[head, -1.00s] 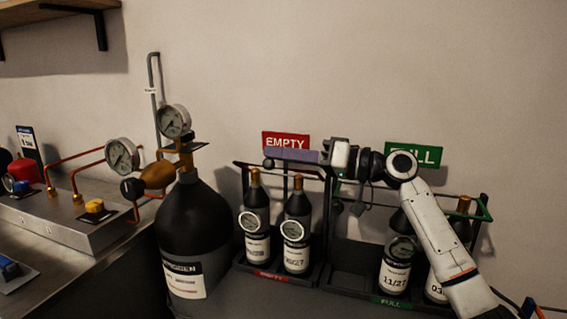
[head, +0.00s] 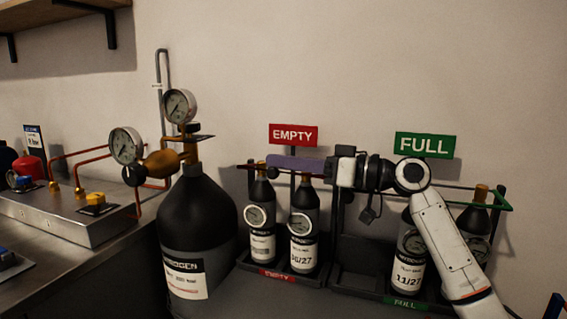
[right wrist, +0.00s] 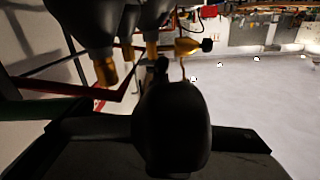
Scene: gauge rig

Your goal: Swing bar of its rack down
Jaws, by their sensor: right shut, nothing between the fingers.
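The EMPTY rack (head: 262,273) stands at the middle, with two dark bottles (head: 262,190) (head: 303,208) in it. A dark red bar (head: 249,167) runs at bottle-neck height, partly hidden behind my gripper; its exact tilt is hard to tell. My right gripper (head: 278,163) is shut and empty, reaching left across the bottle tops just under the red EMPTY sign (head: 293,134). I cannot tell whether it touches the bar. In the right wrist view the red bar (right wrist: 108,94) shows at left, beside the dark gripper (right wrist: 172,120). My left gripper is not in view.
The FULL rack (head: 404,303), with a green bar (head: 492,203) and bottles, adjoins at right. A large black nitrogen cylinder (head: 196,222) with gauges (head: 180,106) stands close left. A metal panel (head: 60,215) with valves lies farther left.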

